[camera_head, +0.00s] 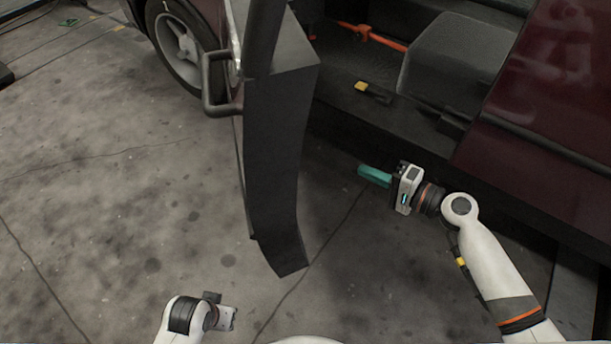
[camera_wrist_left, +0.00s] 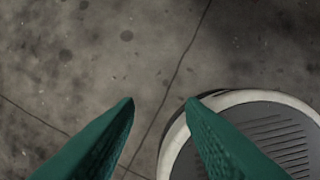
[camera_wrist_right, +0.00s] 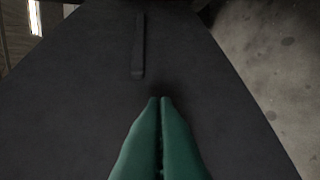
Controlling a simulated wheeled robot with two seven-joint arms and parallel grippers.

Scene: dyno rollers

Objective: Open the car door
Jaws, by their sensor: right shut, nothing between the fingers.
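The car door (camera_head: 276,150) stands swung out from the dark red car body (camera_head: 545,90), its dark inner side and edge facing me. Its grey bar handle (camera_head: 212,84) is on the outer, left side. My right gripper (camera_head: 362,172) is shut and empty, in the gap between the door and the car body. In the right wrist view its green fingers (camera_wrist_right: 160,104) are together and point at the dark inner door panel (camera_wrist_right: 100,90); contact cannot be told. My left gripper is low in the head view, its fingers hidden there; in the left wrist view its fingers (camera_wrist_left: 160,103) are apart and empty.
The car interior shows a dark seat (camera_head: 455,65), an orange belt (camera_head: 375,38) and a yellow buckle (camera_head: 361,87). A wheel (camera_head: 180,45) is beyond the door. The concrete floor (camera_head: 110,190) left of the door is clear.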

